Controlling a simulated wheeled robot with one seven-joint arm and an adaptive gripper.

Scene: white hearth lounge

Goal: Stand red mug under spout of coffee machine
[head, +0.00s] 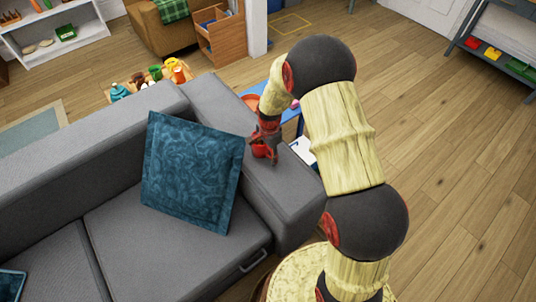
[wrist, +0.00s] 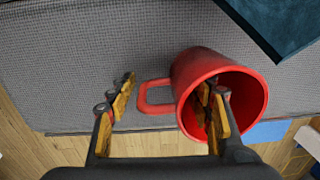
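The red mug (head: 259,151) is on the grey sofa's armrest, partly covered by my gripper (head: 266,134) in the head view. In the wrist view the mug (wrist: 194,66) shows its open mouth toward the lower right and its handle toward the left. I cannot tell whether it stands upright or is tilted. My gripper (wrist: 170,88) is open, with the handle and near wall of the mug between its fingers. The right finger reaches into the mug's mouth; the left finger is outside, beyond the handle. I cannot make out a coffee machine or spout in either view.
The grey sofa (head: 150,245) with a blue cushion (head: 190,170) fills the left. A blue table (head: 290,112) is behind my arm, partly hidden. A low table with toys (head: 150,78) stands behind the sofa. Wooden floor (head: 450,160) is clear at right.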

